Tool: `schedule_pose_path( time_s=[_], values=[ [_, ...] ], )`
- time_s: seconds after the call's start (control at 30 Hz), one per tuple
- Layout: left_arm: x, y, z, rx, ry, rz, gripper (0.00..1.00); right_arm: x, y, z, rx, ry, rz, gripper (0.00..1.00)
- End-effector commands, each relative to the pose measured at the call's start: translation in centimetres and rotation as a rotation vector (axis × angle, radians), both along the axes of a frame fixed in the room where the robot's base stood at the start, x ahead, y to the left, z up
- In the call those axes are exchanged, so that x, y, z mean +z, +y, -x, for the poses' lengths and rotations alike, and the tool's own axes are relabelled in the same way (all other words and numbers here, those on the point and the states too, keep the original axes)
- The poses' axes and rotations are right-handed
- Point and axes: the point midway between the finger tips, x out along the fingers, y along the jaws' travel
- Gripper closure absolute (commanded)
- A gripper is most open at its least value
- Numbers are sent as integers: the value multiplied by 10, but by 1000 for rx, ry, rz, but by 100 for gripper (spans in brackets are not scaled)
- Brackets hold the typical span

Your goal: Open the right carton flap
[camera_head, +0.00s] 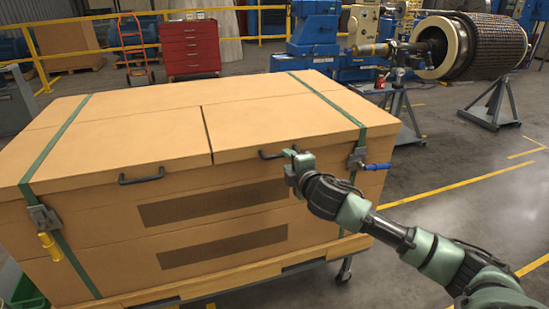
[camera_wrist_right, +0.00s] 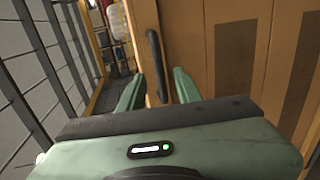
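The large tan carton (camera_head: 110,230) has a left flap (camera_head: 120,150) and a right flap (camera_head: 260,120), both lying flat and parted by a dark seam. The right flap has a black handle (camera_head: 270,155) at its front edge; it also shows in the right wrist view (camera_wrist_right: 155,62). My right gripper (camera_head: 291,160) is at the right end of this handle. In the right wrist view its two green fingers are apart (camera_wrist_right: 157,88), with the handle ahead and between their tips; contact cannot be told. My left gripper is out of view.
Green straps cross the carton near both ends, with a yellow-handled buckle (camera_head: 44,225) at left and a blue-handled buckle (camera_head: 360,160) beside my right gripper. Another black handle (camera_head: 141,178) is on the left flap. A rotor on stands (camera_head: 480,45) is behind right. Floor at right is clear.

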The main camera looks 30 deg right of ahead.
Motion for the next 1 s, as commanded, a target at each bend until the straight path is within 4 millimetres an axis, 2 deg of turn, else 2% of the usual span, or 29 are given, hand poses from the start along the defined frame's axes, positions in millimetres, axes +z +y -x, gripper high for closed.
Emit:
schedule_pose_path(
  time_s=[0.1, 0.3, 0.5, 0.73, 0.77, 0.87, 0.9, 1.0],
  values=[
    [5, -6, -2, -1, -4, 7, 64, -2, -4, -20, -2, -2, -3, 66],
    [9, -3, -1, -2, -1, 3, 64, -8, -10, -45, -1, -2, -3, 66],
    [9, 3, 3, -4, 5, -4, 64, -12, -12, -55, 2, -1, -2, 66],
    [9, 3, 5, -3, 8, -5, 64, -13, -12, -56, 2, -1, -2, 66],
    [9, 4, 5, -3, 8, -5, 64, -13, -12, -56, 2, -1, -2, 69],
    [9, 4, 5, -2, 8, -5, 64, -13, -13, -56, 2, -1, -2, 97],
    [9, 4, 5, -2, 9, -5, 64, -13, -13, -56, 2, -1, -2, 100],
    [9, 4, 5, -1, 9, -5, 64, -13, -13, -56, 2, -1, -2, 100]
  ],
)
